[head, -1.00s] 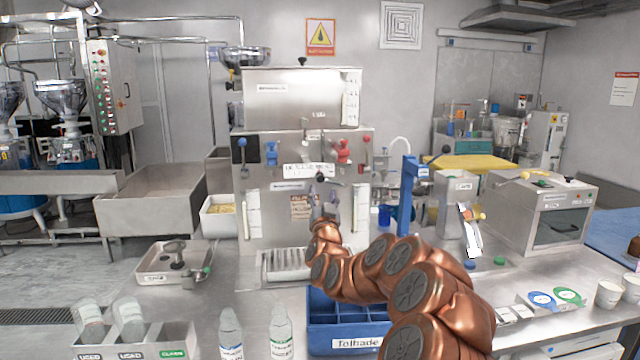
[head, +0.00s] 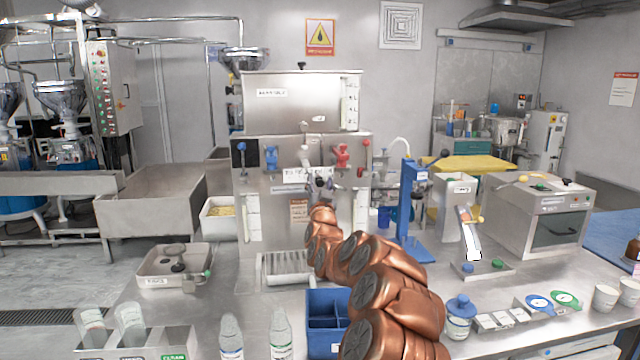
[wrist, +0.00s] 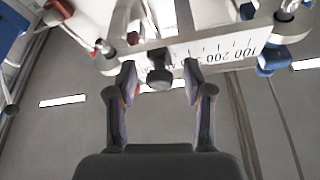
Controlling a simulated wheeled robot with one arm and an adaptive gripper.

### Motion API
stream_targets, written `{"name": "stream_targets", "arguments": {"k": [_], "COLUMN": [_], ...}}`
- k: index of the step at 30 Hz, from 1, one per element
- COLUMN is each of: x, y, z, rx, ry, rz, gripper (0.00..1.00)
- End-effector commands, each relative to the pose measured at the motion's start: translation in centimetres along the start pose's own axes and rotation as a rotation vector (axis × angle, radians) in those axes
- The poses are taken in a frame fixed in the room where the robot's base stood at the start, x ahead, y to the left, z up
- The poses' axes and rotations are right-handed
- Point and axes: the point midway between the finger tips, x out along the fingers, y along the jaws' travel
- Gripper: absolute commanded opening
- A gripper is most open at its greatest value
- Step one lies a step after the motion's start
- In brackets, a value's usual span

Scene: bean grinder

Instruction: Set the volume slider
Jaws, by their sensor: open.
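The volume slider is a dark round knob (wrist: 158,78) on a white scale strip (wrist: 225,50) with printed numbers, of which 100 and 200 can be read. In the head view the strip (head: 296,176) crosses the front of the steel machine, partly hidden by my gripper. My gripper (wrist: 159,74) is open, with one fingertip on each side of the knob in the wrist view. Gaps show on both sides. I cannot tell whether the fingertips are level with the knob in depth. In the head view my gripper (head: 321,184) is small, in front of the machine.
Red (head: 342,155) and blue (head: 271,157) fittings flank the strip on the steel machine (head: 300,100). A drip grate (head: 287,266) lies below. A blue divided bin (head: 325,310) stands under my arm, and a blue press stand (head: 409,200) to the right.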

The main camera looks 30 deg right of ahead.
Motion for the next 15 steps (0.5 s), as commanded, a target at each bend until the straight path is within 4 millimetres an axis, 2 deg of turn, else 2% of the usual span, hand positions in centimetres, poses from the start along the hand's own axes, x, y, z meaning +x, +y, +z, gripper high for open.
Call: {"name": "stream_targets", "arguments": {"k": [9,15], "x": [0.08,0.08], "y": [0.00,0.01], "z": [0.00,-0.01], "rx": [0.001,0.001], "ry": [0.000,0.000], "rz": [0.000,0.000], "gripper": [0.51,0.30]}}
